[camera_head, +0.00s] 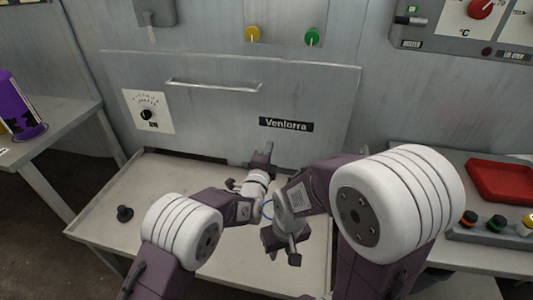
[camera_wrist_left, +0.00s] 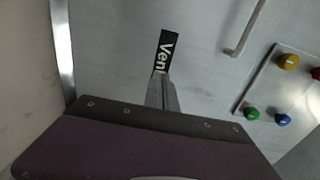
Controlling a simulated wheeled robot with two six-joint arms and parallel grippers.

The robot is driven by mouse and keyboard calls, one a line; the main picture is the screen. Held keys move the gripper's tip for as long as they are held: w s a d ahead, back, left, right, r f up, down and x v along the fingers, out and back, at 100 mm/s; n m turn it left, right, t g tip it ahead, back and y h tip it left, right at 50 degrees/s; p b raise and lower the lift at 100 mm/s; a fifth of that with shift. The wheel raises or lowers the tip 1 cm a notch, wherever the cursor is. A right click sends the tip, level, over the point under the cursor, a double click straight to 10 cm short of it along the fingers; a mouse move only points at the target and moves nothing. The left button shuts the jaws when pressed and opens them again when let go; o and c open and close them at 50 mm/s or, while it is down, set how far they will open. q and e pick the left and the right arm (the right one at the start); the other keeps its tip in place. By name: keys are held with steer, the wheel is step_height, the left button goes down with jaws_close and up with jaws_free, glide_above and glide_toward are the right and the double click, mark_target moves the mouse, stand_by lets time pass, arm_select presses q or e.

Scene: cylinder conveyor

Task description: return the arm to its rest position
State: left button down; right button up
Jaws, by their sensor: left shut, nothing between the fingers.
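My left gripper (camera_head: 266,148) is in front of the grey machine panel, just below the "Ventorra" label (camera_head: 286,124). Its fingers are together and empty. In the left wrist view the shut left gripper (camera_wrist_left: 162,80) overlaps the lower end of the label (camera_wrist_left: 166,50), tip toward the panel. My right gripper (camera_head: 290,255) hangs lower and nearer, above the light grey table (camera_head: 170,205). It is seen from above, and its fingers are too unclear to tell whether they are open.
A black knob (camera_head: 124,213) stands on the table's left part, with bare surface around it. The panel has a bar handle (camera_head: 212,86) and a dial (camera_head: 148,113). A red tray (camera_head: 502,180) lies at right. A purple object (camera_head: 22,105) stands on the left side table.

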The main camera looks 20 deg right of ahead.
arm_select(q)
steer(key=shift+b+v, duration=1.4)
steer(key=shift+b, duration=0.2)
